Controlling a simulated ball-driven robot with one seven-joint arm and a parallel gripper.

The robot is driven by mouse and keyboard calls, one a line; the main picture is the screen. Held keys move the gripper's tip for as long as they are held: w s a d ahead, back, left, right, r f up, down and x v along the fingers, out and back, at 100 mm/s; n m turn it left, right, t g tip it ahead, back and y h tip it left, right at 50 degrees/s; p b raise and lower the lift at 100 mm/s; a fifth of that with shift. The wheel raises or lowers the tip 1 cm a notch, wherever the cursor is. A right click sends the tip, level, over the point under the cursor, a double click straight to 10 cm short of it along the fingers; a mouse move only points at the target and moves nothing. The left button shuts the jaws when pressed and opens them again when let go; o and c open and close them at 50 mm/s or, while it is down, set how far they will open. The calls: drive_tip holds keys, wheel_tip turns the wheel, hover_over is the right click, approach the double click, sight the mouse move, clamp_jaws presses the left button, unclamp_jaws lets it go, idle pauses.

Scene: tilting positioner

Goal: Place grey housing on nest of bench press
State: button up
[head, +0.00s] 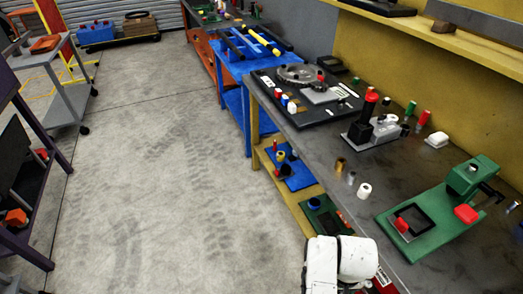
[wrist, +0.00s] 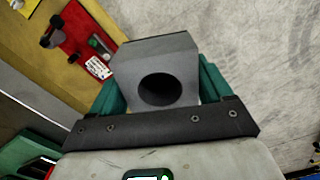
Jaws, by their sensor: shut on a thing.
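The grey housing (wrist: 150,62), a block with a round dark bore, is between the teal fingers of my gripper (wrist: 155,88) in the wrist view. The gripper is shut on it, with concrete floor and a yellow surface behind. The green bench press (head: 432,222) stands on the near right of the workbench in the head view. A dark square frame (head: 392,219), apparently its nest, lies on the left part of its base, with a red piece at it. My gripper and the housing do not show in the head view; only my white arm does, at the bottom.
The workbench (head: 330,150) carries a white cylinder (head: 364,190), a brass cylinder (head: 340,164) and a grey fixture (head: 375,130) left of the press. A red panel (wrist: 82,38) shows in the wrist view. The floor (head: 170,170) left of the bench is clear.

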drive_tip(key=w+r, duration=0.3)
drive_tip(key=shift+d, duration=0.4)
drive_tip(key=shift+w+d+f+b, duration=0.1)
drive_tip(key=shift+w+f+b, duration=0.05)
drive_tip(key=shift+f+b, duration=0.3)
wheel_tip(320, 180, down, 4)
drive_tip(key=b, duration=0.4)
drive_tip(key=shift+f+b, duration=0.25)
drive_tip(key=shift+b, duration=0.05)
